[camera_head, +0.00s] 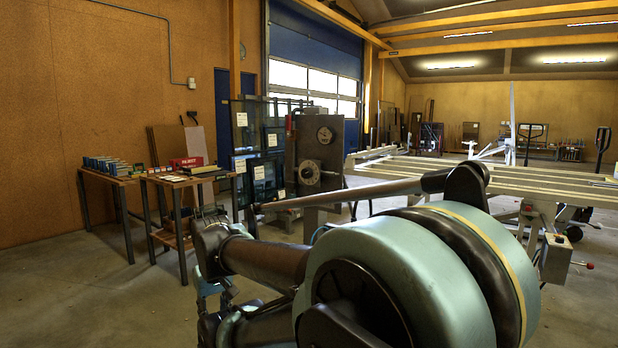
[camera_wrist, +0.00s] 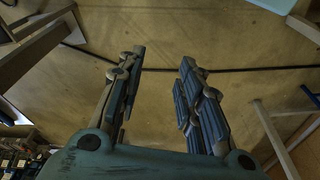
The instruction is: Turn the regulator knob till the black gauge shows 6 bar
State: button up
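A grey upright cabinet (camera_head: 335,158) stands in the middle distance of the head view. The dial is too small to read, and I cannot make out a separate black gauge. My gripper (camera_wrist: 162,62) is open and empty in the wrist view, with its two fingers apart over bare floor. The knob and gauge do not show in the wrist view. In the head view my arm reaches left and down, well in front of the cabinet and apart from it.
Wooden tables (camera_head: 207,178) with boxes and a red case (camera_head: 186,162) stand left of the cabinet. Dark glass panels (camera_head: 262,180) with paper labels stand beside it. A large slatted frame table (camera_head: 520,180) fills the right. The floor (camera_head: 80,300) at lower left is clear.

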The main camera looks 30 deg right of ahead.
jog(key=o, duration=0.3)
jog(key=shift+d, duration=0.1)
jog(key=shift+o, duration=1.2)
jog(key=shift+d+r+n+h, duration=0.15)
jog(key=shift+d+r+h, duration=0.15)
jog(key=shift+d, duration=0.25)
jog(key=shift+d+r+n+h, duration=0.2)
jog(key=shift+d+r, duration=0.15)
jog(key=shift+d, duration=0.15)
jog(key=n+t+h, duration=0.6)
jog(key=n+h, duration=0.9)
jog(key=n, duration=0.4)
send_near(305, 173)
jog(key=x, duration=0.9)
jog(key=shift+w, duration=0.1)
